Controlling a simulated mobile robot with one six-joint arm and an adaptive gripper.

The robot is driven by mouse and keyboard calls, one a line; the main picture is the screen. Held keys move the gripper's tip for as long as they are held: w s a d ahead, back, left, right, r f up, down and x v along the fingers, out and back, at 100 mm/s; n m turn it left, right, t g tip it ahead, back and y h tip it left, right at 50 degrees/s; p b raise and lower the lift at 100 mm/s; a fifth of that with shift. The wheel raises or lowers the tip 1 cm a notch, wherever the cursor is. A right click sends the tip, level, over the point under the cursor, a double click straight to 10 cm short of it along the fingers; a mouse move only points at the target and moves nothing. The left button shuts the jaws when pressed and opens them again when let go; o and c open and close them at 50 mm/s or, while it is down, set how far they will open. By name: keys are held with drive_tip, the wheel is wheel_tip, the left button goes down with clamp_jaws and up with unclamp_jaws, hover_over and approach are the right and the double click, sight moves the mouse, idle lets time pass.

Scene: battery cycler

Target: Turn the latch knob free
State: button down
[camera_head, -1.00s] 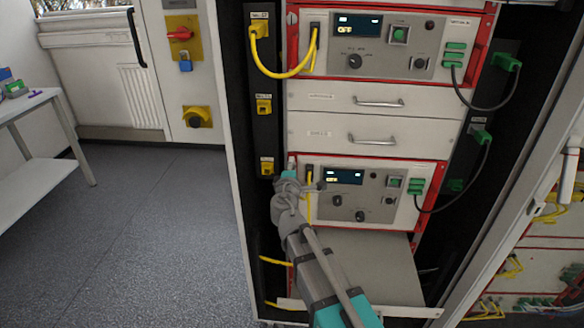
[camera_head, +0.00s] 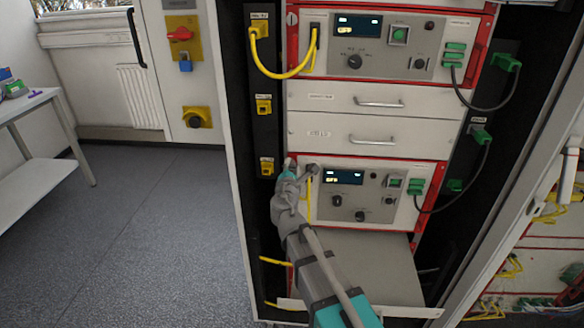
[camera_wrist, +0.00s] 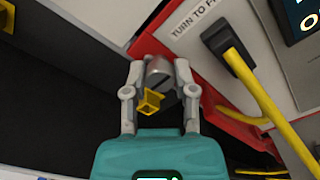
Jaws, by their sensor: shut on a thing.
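The latch knob (camera_wrist: 160,72) is a grey slotted round head at the red edge of the lower instrument unit (camera_head: 400,172). In the wrist view my gripper (camera_wrist: 160,90) has one finger on each side of the knob and is shut on it. A small yellow square piece (camera_wrist: 150,100) shows against the knob; I cannot tell what it belongs to. In the head view my gripper (camera_head: 300,169) is at the unit's upper left corner and hides the knob. A label beginning "TURN TO" (camera_wrist: 196,16) is beside it.
A black plug (camera_wrist: 217,38) with a yellow cable (camera_wrist: 262,98) is close to the right of my gripper. Yellow sockets (camera_head: 266,165) line the dark post at left. An empty shelf (camera_head: 370,270) is below the unit. Green plugs with black cables hang at right.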

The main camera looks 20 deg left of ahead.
idle(0.3)
drive_tip(key=shift+c, duration=2.1)
unclamp_jaws()
drive_tip(key=v, duration=1.2)
drive_tip(key=shift+f, duration=0.1)
